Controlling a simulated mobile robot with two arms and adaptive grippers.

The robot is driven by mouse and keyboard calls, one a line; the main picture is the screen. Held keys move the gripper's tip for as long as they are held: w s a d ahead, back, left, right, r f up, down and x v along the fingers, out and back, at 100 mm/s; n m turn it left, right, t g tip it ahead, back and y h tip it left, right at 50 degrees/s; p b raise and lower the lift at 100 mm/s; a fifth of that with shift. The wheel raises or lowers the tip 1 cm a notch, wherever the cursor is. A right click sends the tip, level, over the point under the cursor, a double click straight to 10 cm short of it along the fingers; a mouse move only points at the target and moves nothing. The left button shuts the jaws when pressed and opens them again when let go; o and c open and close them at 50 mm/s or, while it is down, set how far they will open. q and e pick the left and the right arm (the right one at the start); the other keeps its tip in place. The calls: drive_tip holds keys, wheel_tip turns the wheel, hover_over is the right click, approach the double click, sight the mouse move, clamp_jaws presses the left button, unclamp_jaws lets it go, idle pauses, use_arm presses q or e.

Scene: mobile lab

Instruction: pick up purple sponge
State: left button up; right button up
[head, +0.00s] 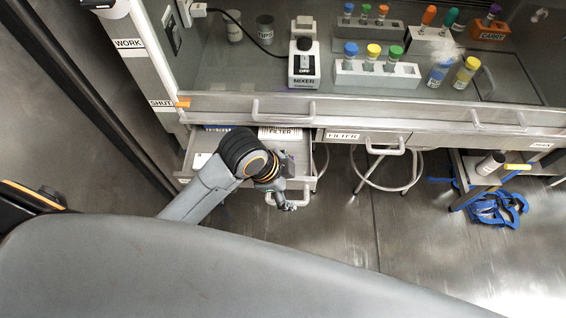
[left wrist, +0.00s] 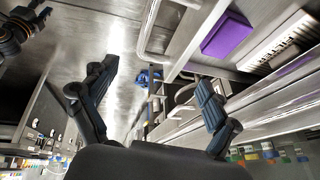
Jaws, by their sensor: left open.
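The purple sponge (left wrist: 227,35) is a flat block in the upper right of the left wrist view. It lies in a pulled-out metal drawer, beside a white ribbed filter (left wrist: 285,42). I cannot make out the sponge in the head view, where my left arm covers part of the drawer (head: 200,160). My left gripper (head: 284,201) is near the drawer's front handle. In the left wrist view my left gripper (left wrist: 157,78) has its fingers spread wide with nothing between them, and the sponge is apart from it.
Above the drawer is a glass-fronted cabinet with a mixer (head: 304,65) and a tube rack (head: 375,75). Closed drawer handles (head: 385,150) stick out to the right. A side table (head: 485,170) stands at the right with blue straps (head: 497,208) below. The floor between is clear.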

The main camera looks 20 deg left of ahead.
use_arm(q)
drive_tip(key=w+m, duration=0.1)
drive_tip(key=m, duration=0.2)
drive_tip(key=w+d+r+m, duration=0.1)
drive_tip(key=m, duration=0.1)
drive_tip(key=w+r+m+g, duration=0.1)
drive_tip(key=w+m, duration=0.1)
drive_tip(key=m, duration=0.1)
drive_tip(key=shift+d+r+m, duration=0.25)
drive_tip(key=shift+d+m, duration=0.05)
drive_tip(key=w+a+r+m+g+y, duration=0.2)
drive_tip(key=w+a+r+m+y, duration=0.2)
drive_tip(key=w+a+m, duration=0.45)
drive_tip(key=shift+m, duration=0.55)
drive_tip(key=s+f, duration=0.1)
drive_tip(key=f, duration=0.1)
drive_tip(key=s+d+f, duration=0.1)
drive_tip(key=f, duration=0.2)
drive_tip(key=s+d+f, duration=0.1)
drive_tip(key=f, duration=0.2)
drive_tip(key=shift+p, duration=0.3)
drive_tip(key=shift+w+f+p, duration=0.2)
drive_tip(key=shift+f+p, duration=0.3)
drive_tip(key=shift+f, duration=2.1)
drive_tip(key=c, duration=1)
use_arm(e)
drive_tip(key=shift+s+a+r, duration=0.25)
drive_tip(key=shift+s+r, duration=0.25)
drive_tip(key=shift+r, duration=0.3)
